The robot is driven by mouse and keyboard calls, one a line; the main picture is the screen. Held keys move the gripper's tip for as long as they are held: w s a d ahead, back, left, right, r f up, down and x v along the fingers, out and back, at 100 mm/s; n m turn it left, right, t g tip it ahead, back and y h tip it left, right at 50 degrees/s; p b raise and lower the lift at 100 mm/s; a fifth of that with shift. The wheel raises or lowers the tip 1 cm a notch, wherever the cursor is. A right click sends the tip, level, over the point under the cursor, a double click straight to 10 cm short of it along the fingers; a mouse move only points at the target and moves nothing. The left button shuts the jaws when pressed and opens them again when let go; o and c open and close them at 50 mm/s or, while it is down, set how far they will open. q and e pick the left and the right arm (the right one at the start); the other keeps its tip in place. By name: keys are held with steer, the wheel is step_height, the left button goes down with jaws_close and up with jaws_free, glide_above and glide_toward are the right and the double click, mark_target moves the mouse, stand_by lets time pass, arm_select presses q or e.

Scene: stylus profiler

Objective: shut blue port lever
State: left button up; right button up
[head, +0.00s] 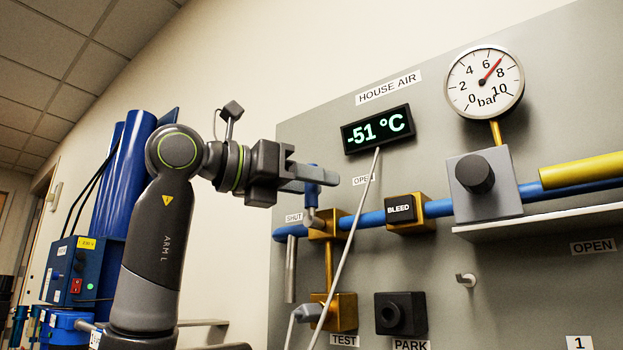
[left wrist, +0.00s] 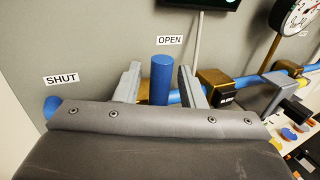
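The blue port lever (head: 311,192) stands up from a brass valve block (head: 325,226) on the blue pipe. In the left wrist view the lever (left wrist: 160,80) points up just under the OPEN label (left wrist: 170,40). The SHUT label (left wrist: 61,79) lies to its left; it also shows in the head view (head: 293,218). My left gripper (head: 308,178) is at the lever. Its two fingers are apart, one on each side of the lever, with a small gap visible on the left. The gripper body hides the lever's base in the wrist view. My right gripper is not in view.
A thin grey tube (head: 347,245) runs down from the display (head: 378,130), close right of the lever. The BLEED block (head: 408,212), a grey regulator (head: 484,187) and a gauge (head: 484,82) sit further right. A grey rod (head: 291,270) hangs below the pipe's left end.

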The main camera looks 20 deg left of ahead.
arm_select(q)
jaws_close()
steer(key=shift+a, duration=0.15)
steer(key=w+a+f+n+t+y+b, duration=0.1)
steer(key=a+f+n+t+y+b, duration=0.1)
steer(key=n+b, duration=0.6)
steer(key=w+a+f+n+t+y+b, duration=0.1)
steer(key=a+f+n+t+y+b, duration=0.1)
steer(key=n+b, duration=0.6)
steer(key=shift+a+f+n+t, duration=0.85)
steer(key=shift+n+t, duration=1.05)
steer(key=shift+n, duration=1.3)
steer(key=shift+d+f, duration=0.2)
jaws_free()
